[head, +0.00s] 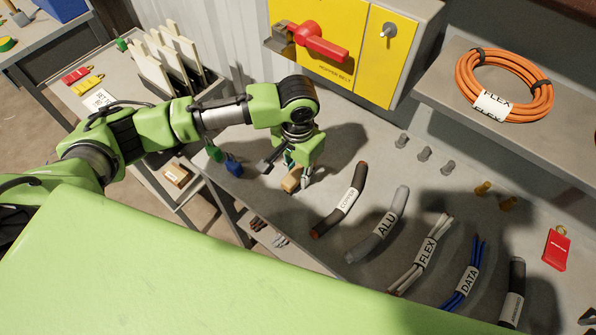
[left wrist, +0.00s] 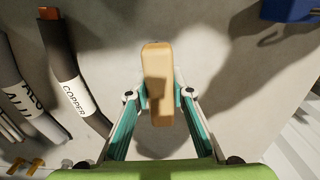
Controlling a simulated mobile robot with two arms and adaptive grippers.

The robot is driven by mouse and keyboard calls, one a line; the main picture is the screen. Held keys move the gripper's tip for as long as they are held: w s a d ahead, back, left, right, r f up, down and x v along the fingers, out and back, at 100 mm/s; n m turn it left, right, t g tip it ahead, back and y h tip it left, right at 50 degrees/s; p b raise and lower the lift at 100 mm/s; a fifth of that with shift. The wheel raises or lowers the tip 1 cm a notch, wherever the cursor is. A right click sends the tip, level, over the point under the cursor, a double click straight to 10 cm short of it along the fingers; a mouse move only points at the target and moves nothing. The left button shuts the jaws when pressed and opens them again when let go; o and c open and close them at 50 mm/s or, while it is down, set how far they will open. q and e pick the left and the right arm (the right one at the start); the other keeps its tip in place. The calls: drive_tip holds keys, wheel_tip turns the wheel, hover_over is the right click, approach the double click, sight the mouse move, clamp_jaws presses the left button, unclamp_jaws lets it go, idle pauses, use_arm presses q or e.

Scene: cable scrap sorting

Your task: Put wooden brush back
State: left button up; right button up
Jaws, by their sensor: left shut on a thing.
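The wooden brush shows as a tan wooden block (head: 292,182) at my left gripper, low over or on the grey bench (head: 330,120). In the left wrist view the block (left wrist: 157,75) stands lengthwise between the two fingers. My left gripper (left wrist: 160,97) is shut on it, with teal finger pads on both sides. In the head view the same gripper (head: 297,172) points down near the bench's front edge, left of the copper cable piece (head: 340,200). I cannot tell whether the brush touches the bench. Bristles are not visible. My right gripper is not in view.
Labelled cable pieces, including ALU (head: 380,225), FLEX (head: 421,255) and DATA (head: 467,275), lie in a row to the right. A yellow hopper panel (head: 330,45) with a red handle stands behind.

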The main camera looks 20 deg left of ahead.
sight(298, 171)
use_arm(q)
drive_tip(key=o, duration=1)
drive_tip(key=shift+f, duration=0.1)
wheel_tip(298, 171, up, 12)
drive_tip(key=shift+r+b, duration=0.15)
drive_tip(key=shift+b, duration=0.35)
